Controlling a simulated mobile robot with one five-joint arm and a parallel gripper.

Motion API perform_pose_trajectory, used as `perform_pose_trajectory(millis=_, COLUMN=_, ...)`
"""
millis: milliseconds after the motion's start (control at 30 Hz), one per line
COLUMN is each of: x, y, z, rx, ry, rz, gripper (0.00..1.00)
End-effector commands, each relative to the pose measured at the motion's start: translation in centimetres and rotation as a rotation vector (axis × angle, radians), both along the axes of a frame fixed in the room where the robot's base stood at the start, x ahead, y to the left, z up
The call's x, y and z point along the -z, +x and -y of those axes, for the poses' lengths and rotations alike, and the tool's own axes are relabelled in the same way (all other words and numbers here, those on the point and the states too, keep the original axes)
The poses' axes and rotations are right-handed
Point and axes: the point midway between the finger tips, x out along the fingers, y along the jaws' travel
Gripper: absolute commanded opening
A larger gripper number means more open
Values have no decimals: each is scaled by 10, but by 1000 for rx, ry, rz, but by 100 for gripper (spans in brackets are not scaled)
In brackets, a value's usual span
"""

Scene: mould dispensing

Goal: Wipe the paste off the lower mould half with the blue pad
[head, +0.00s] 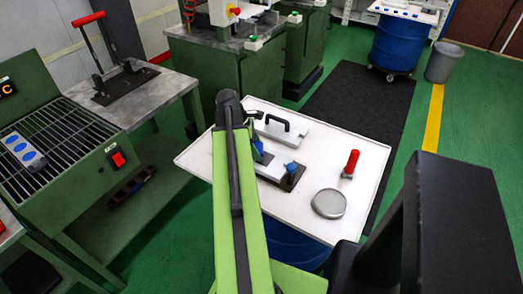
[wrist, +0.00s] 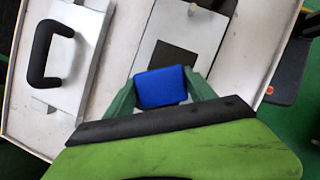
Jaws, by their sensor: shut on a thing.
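My gripper (wrist: 160,86) is shut on the blue pad (wrist: 161,90), which sits between its two green fingers in the wrist view. The lower mould half (wrist: 187,30) is a pale metal plate beyond the pad, with a dark square patch (wrist: 175,58) on it. I cannot tell whether this patch is paste or a recess. The pad covers part of the plate, and whether it touches is unclear. In the head view my arm hides part of the lower mould half (head: 270,168).
A mould half with a black handle (head: 287,126) lies behind on the white tabletop (head: 225,160). A red-handled tool (head: 351,163) and a round grey tin (head: 329,203) stand to the right. A blue knob (head: 291,168) is at the lower half's right end.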

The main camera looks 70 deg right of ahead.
Motion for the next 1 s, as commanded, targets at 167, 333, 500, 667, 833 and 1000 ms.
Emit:
perform_pose_trajectory(millis=167, x=2, y=15, z=2, rx=-3, ry=0, rz=9, gripper=26)
perform_pose_trajectory(millis=333, x=3, y=15, z=2, rx=-4, ry=0, rz=11, gripper=26)
perform_pose_trajectory(millis=500, x=-6, y=15, z=2, rx=-4, ry=0, rz=10, gripper=26)
perform_pose_trajectory(millis=667, x=-26, y=14, z=2, rx=-2, ry=0, rz=8, gripper=26)
perform_pose_trajectory(millis=833, x=-47, y=13, z=2, rx=-2, ry=0, rz=6, gripper=26)
perform_pose_trajectory(millis=1000, x=-61, y=13, z=2, rx=-2, ry=1, rz=5, gripper=26)
